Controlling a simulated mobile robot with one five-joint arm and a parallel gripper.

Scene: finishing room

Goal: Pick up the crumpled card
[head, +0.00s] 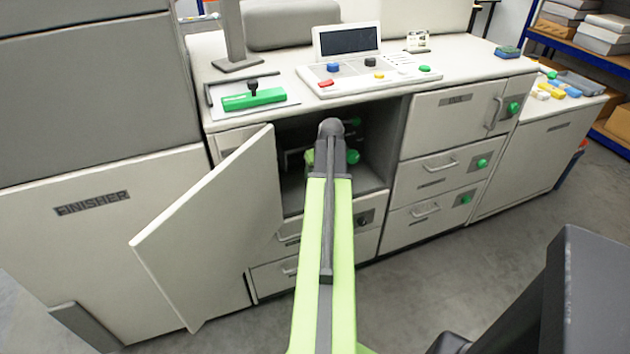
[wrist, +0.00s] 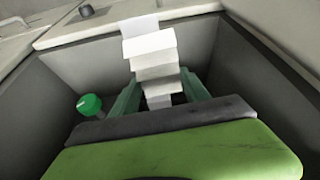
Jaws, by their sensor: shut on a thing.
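The crumpled card (wrist: 152,48) is a white strip bent in zigzag folds, seen in the middle of the wrist view. My gripper (wrist: 160,80) has its two dark green fingers on either side of the card and is shut on it. The card's upper end reaches toward the pale edge of the compartment. Its lower end goes out of sight behind my gripper body. In the head view my arm reaches into the open compartment (head: 376,160) of the machine, and the arm hides the card and fingertips there.
A white door (head: 215,228) stands open left of my arm. A green knob (wrist: 89,104) sits inside the compartment, left of my fingers. The compartment's grey walls are close on both sides. A control panel (head: 368,74) lies on the top above. Closed drawers (head: 432,165) are on the right.

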